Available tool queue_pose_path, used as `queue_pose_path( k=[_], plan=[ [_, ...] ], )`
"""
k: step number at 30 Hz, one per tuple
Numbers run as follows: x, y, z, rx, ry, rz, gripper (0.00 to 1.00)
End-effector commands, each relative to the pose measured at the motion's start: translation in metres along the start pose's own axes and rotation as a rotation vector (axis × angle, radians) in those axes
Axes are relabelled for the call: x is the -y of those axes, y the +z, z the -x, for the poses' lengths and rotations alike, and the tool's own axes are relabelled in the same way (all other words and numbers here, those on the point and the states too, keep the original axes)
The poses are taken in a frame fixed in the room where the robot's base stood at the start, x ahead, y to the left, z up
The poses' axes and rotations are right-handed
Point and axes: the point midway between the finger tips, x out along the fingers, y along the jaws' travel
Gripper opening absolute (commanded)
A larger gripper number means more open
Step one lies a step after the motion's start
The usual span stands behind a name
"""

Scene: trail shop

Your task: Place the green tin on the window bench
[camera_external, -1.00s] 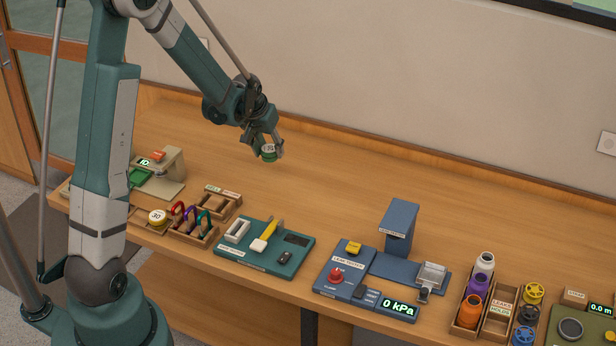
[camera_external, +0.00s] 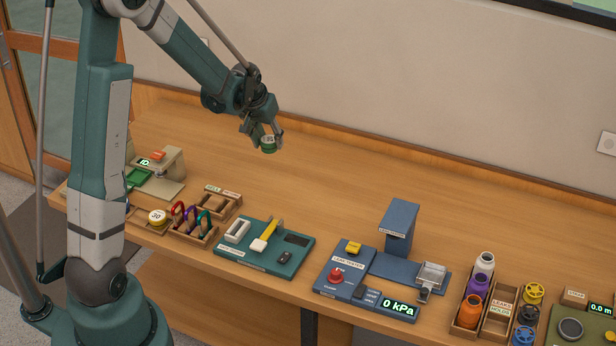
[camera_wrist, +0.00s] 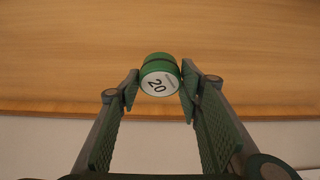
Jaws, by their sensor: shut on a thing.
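The green tin (camera_external: 268,145) has a white lid marked 20. In the wrist view the tin (camera_wrist: 160,86) sits between the two fingers, its lid facing the camera. My gripper (camera_external: 266,138) is shut on it and holds it over the back part of the wooden bench (camera_external: 330,180). In the wrist view my gripper (camera_wrist: 160,88) has a finger on each side of the tin. No label naming a window bench shows in these views.
A teal board (camera_external: 264,247), a blue tester (camera_external: 365,285) and bottles (camera_external: 478,285) line the front. The back strip of the bench is clear.

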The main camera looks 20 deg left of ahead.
Motion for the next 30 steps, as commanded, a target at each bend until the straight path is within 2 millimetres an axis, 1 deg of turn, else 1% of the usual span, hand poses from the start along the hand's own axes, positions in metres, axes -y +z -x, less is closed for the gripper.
queue_pose_path(
  k=[8,17,23,26,30],
  plan=[
    [0.000,-0.008,0.019,0.000,0.000,0.001,0.22],
    [0.031,0.014,0.027,0.000,-0.044,0.105,0.22],
    [0.063,0.039,0.038,0.000,-0.093,0.222,0.22],
    [0.085,0.057,0.045,-0.001,-0.127,0.307,0.22],
    [0.120,0.089,0.059,0.000,-0.187,0.448,0.22]
  ],
)
